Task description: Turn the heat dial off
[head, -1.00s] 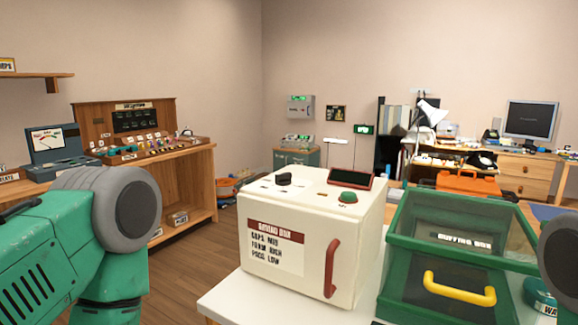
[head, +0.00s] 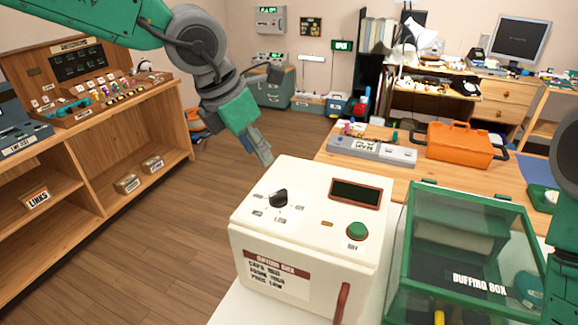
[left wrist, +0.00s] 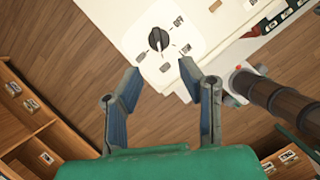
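The heat dial (head: 278,197) is a black knob on the top of a white box (head: 300,240), with small labels around it. In the left wrist view the dial (left wrist: 158,39) sits on a pale plate, just beyond my fingertips. Which label it points to is too small to tell. My left gripper (head: 262,150) hangs above and behind the box's back left corner, pointing down. In the left wrist view the left gripper (left wrist: 162,75) is open and empty, its two blue-grey fingers apart and not touching the dial. My right gripper is out of view.
A green button (head: 357,231) and a dark display (head: 356,192) share the box top. A green clear-sided box (head: 411,250) stands close on the right. Behind is a wooden table with an orange case (head: 460,142). Wooden shelves (head: 95,180) stand left.

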